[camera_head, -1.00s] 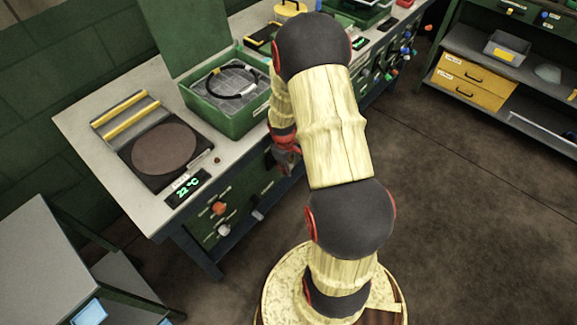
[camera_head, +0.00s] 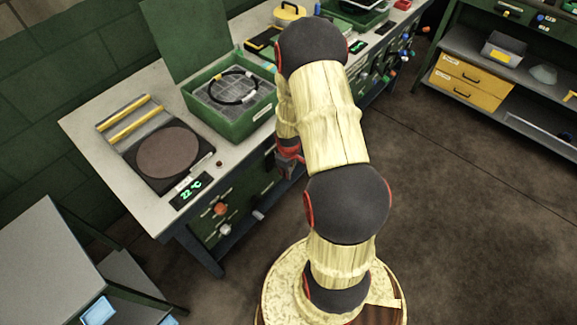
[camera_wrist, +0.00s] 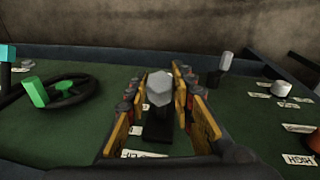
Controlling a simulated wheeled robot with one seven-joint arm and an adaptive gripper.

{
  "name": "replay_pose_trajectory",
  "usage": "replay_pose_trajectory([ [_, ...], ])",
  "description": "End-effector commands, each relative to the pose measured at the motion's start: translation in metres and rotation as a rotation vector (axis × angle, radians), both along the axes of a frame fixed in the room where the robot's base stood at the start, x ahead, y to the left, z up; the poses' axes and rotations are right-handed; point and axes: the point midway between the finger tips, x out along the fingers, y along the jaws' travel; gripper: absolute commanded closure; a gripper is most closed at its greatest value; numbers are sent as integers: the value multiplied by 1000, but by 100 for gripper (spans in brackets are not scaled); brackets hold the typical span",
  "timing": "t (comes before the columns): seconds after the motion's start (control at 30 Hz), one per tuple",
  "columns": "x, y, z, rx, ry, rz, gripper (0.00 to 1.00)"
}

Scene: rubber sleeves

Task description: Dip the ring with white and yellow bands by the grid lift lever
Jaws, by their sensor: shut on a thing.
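A black ring (camera_head: 235,103) with pale and yellow bands lies on a wire grid (camera_head: 215,108) inside the open green box (camera_head: 237,131) on the bench. My gripper (camera_wrist: 160,95) is at the bench's green front panel, to the right of the box's front in the head view, mostly hidden there behind my arm. In the wrist view its two yellow-sided fingers are shut on a lever with a grey faceted knob (camera_wrist: 160,86) and dark stem. The label below this lever is partly hidden. The ring is not visible in the wrist view.
A round hotplate (camera_head: 169,152) with a 22 °C display (camera_head: 191,191) is left of the box. In the wrist view, a black handwheel with a green grip (camera_wrist: 36,92) is left of my gripper, and another grey-knobbed lever (camera_wrist: 225,62) is right.

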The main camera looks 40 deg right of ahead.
Motion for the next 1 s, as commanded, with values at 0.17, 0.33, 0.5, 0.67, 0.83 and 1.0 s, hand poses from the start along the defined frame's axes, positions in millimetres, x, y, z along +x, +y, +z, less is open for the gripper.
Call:
replay_pose_trajectory([
  [0.17,-1,0,-1,4,-27,-1,100],
  [0.33,-1,-1,-3,5,-48,-3,100],
  [0.5,-1,-1,-5,5,-68,0,100],
  [0.67,0,-1,-6,7,-87,-1,100],
  [0.83,-1,-1,-8,9,-111,-2,100],
  [1.0,-2,-1,-11,12,-143,-4,100],
])
